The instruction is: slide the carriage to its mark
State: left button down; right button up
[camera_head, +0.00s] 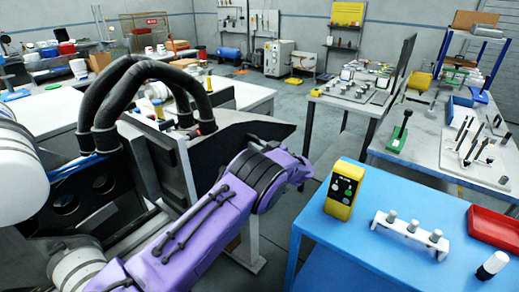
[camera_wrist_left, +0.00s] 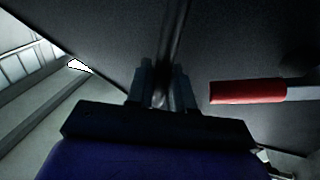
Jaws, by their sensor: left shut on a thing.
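In the left wrist view my left gripper (camera_wrist_left: 161,88) has its two dark fingers close together, shut on a small grey part (camera_wrist_left: 160,99). A dark rail-like strip (camera_wrist_left: 177,35) runs up the picture from the fingers over a dark surface. I cannot tell for sure that the grey part belongs to the carriage, and no mark can be made out. In the head view my purple left arm reaches across the dark machine (camera_head: 240,127) with black hoses; its fingertips cannot be made out there. My right gripper is not in view.
A red-handled lever (camera_wrist_left: 247,92) lies right of the fingers in the wrist view. In the head view a blue table (camera_head: 340,245) stands to the right with a yellow control box (camera_head: 343,190), a white peg stand (camera_head: 410,232) and a red tray (camera_head: 493,228).

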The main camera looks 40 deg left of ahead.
aim_at(257, 138)
pick_arm(q)
jog(key=c, duration=1.1)
grip_release()
jog(key=shift+w, duration=0.1)
jog(key=shift+c, duration=0.2)
jog(key=shift+s+r, duration=0.1)
jog(key=shift+s, duration=0.1)
jog(key=shift+r, duration=0.1)
notch_tip(257, 138, up, 3)
jog(key=shift+f+b, duration=0.1)
jog(key=shift+b, duration=1)
jog(key=s+d+r+b, duration=0.2)
jog(key=s+d+r, duration=0.6)
jog(key=s+r, duration=0.2)
jog(key=shift+s+d, duration=0.15)
jog(key=shift+s, duration=0.6)
jog(key=shift+c, duration=0.3)
